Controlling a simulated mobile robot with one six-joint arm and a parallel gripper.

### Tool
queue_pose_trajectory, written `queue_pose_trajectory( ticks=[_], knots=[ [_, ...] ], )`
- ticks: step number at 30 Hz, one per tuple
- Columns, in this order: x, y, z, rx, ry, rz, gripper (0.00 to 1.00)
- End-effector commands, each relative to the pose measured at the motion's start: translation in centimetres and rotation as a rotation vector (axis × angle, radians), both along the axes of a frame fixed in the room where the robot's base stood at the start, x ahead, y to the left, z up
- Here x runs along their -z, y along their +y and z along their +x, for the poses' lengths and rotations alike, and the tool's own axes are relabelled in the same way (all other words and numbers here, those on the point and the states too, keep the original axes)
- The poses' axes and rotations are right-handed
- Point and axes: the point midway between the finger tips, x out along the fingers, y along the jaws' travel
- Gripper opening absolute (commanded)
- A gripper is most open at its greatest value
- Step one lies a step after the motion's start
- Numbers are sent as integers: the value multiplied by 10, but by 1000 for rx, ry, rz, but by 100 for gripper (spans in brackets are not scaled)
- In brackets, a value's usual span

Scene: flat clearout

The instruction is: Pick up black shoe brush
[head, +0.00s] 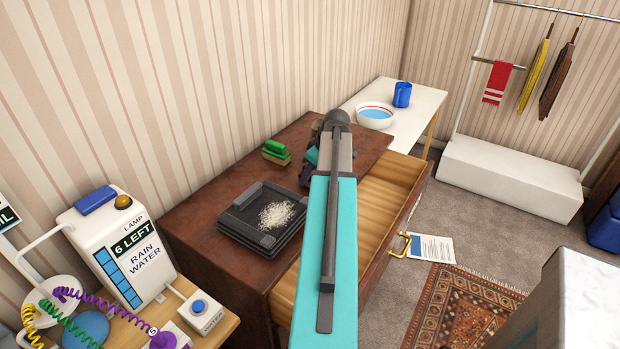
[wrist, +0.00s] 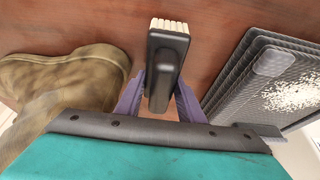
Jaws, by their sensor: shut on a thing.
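In the wrist view, the black shoe brush (wrist: 163,67) with pale bristles at its far end is between the purple fingers of my gripper (wrist: 160,88). The gripper is shut on it, above or at the brown wooden top; I cannot tell whether the brush still touches the wood. In the head view, my arm hides the brush and most of the gripper, which is at the far part of the dresser top (head: 215,180).
A black tray (head: 262,244) with white grains lies near the gripper. An olive boot (wrist: 60,75) stands on its other side. A green brush (head: 276,149) sits by the wall. The dresser's drawer (head: 385,190) is open. A white table beyond holds a bowl (head: 375,115) and blue mug (head: 402,95).

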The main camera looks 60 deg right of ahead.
Motion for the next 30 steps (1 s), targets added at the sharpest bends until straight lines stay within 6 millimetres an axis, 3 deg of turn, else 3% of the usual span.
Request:
queue_pose_trajectory(
  ticks=[8,30],
  knots=[
    [-22,-1,0,-1,-1,-2,8],
    [-34,20,-135,3,0,-1,8]
  ],
)
